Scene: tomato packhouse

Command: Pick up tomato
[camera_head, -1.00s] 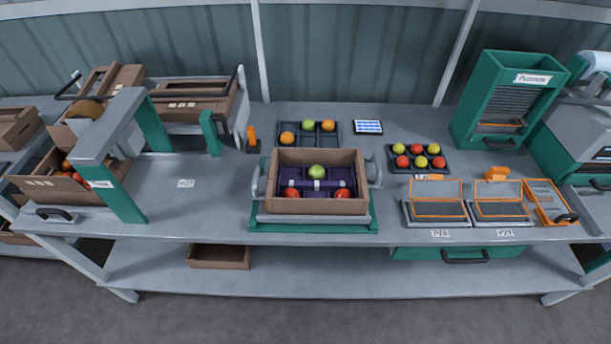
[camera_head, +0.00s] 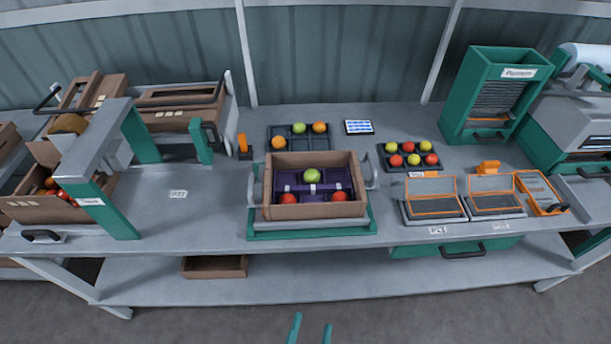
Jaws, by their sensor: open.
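A brown box (camera_head: 313,210) with a purple insert stands on a green-and-grey stand in the middle of the bench. In it are a green tomato (camera_head: 311,174), a red tomato on the left (camera_head: 288,198) and a red tomato on the right (camera_head: 339,196). A dark tray (camera_head: 411,164) behind to the right holds several red and yellow-green tomatoes. Another dark tray (camera_head: 279,131) at the back holds a few orange and green ones. My gripper (camera_head: 311,329) shows at the bottom edge, its two teal fingers apart and empty, well short of the bench.
The grey bench (camera_head: 205,225) has free room left of the box. A green-and-grey arch (camera_head: 116,205) and brown crates stand at the left. Two orange-framed scales (camera_head: 435,207) sit at the right. An empty brown box (camera_head: 215,267) is on the lower shelf.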

